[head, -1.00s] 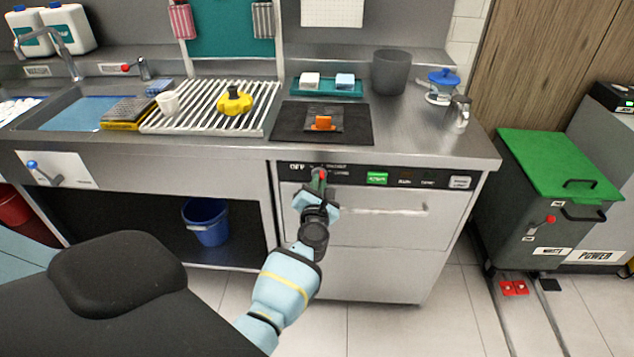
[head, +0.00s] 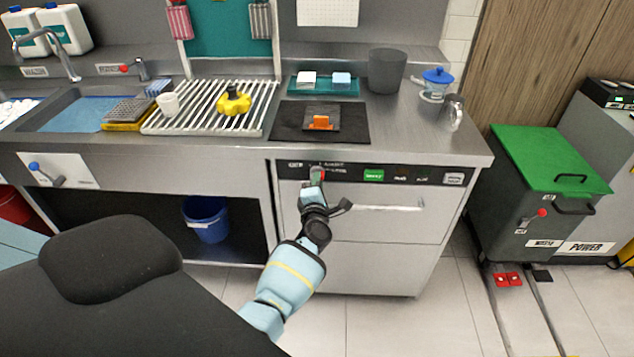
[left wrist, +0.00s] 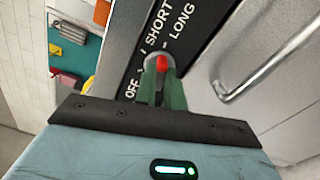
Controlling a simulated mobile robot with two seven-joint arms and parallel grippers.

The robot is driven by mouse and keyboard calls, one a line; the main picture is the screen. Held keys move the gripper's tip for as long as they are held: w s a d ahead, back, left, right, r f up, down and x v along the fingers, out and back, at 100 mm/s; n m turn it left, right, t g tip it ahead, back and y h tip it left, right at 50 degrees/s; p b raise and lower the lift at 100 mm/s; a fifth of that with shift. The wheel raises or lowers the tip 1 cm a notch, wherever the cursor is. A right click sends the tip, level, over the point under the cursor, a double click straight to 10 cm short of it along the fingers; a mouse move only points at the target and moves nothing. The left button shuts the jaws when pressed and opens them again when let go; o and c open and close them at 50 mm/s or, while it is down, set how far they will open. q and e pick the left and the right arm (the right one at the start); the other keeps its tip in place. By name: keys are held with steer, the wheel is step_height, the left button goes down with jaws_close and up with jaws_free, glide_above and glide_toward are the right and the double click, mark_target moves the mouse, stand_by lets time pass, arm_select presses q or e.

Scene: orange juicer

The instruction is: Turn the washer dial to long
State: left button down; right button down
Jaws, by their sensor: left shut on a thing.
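The washer (head: 385,235) is a steel front under the counter with a black control panel (head: 340,173). Its dial is at the panel's left part; in the left wrist view the dial (left wrist: 160,62) shows a red mark and a pale ring. The printed words OFF, SHORT and LONG stand around it. My left gripper (head: 317,178) is shut on the dial, with its green fingers (left wrist: 161,85) on either side. The fingers hide much of the dial, so I cannot tell exactly which word the mark meets. My right gripper is out of view.
The washer's bar handle (head: 390,208) lies just right of my left gripper. A green button (head: 373,175) is farther right on the panel. The steel counter edge (head: 400,158) runs above. A green-lidded bin (head: 550,160) stands at the right. The floor before the washer is clear.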

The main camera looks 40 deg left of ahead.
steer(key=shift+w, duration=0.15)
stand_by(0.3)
arm_select(q)
steer(key=c, duration=1.5)
jaws_free()
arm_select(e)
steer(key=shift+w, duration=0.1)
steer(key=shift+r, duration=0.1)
arm_select(q)
steer(key=p+v, duration=0.1)
steer(key=v, duration=0.7)
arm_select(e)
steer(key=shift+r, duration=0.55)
arm_select(q)
steer(key=shift+w+a, duration=0.1)
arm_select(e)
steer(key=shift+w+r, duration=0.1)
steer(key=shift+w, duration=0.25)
